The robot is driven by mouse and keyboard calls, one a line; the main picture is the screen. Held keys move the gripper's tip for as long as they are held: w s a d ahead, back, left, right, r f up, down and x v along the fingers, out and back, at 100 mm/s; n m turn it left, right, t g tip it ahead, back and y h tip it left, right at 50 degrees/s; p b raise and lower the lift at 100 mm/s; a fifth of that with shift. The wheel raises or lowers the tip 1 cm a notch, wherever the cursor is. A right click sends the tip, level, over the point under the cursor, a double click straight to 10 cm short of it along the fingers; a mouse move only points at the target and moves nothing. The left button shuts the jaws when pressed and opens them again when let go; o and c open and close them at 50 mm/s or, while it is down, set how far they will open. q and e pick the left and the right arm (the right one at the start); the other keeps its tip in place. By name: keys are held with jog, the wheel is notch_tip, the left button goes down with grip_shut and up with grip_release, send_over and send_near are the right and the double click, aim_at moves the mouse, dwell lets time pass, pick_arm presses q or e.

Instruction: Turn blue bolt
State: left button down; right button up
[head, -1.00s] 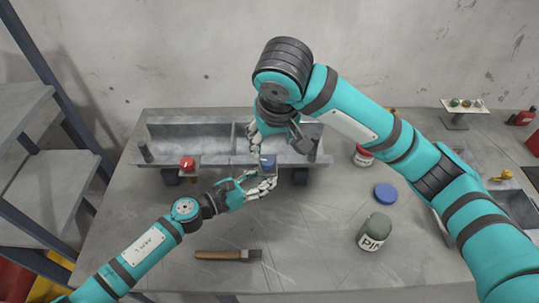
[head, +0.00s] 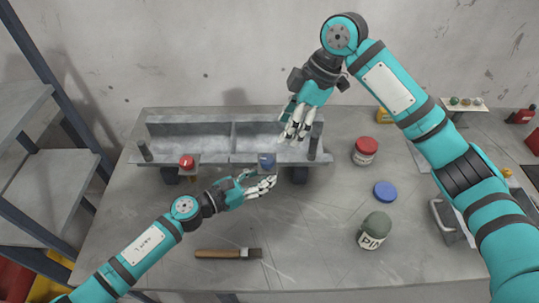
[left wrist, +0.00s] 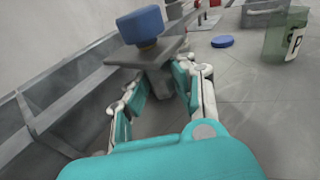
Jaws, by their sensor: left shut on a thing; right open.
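The blue bolt (head: 266,161) stands upright at the front edge of the grey metal trough (head: 190,130). In the left wrist view the blue bolt (left wrist: 141,24) sits on a grey plate with a grey stem (left wrist: 160,80) under it. My left gripper (head: 265,183) is just in front of and below the bolt. In the left wrist view its fingers (left wrist: 163,82) close around the stem under the plate, not the bolt head; exact contact is partly hidden. My right gripper (head: 294,130) is open and empty above the trough's right part, right of the blue bolt.
A red bolt (head: 187,162) stands farther left on the trough. A red-lidded jar (head: 365,152), a blue lid (head: 385,191) and a green-grey jar (head: 375,231) stand on the right. A brush (head: 228,254) lies in front. A shelf (head: 60,150) is at the left.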

aim_at(268, 159)
jog(key=x, duration=1.1)
jog(key=shift+f, duration=0.1)
jog(key=c, duration=1.2)
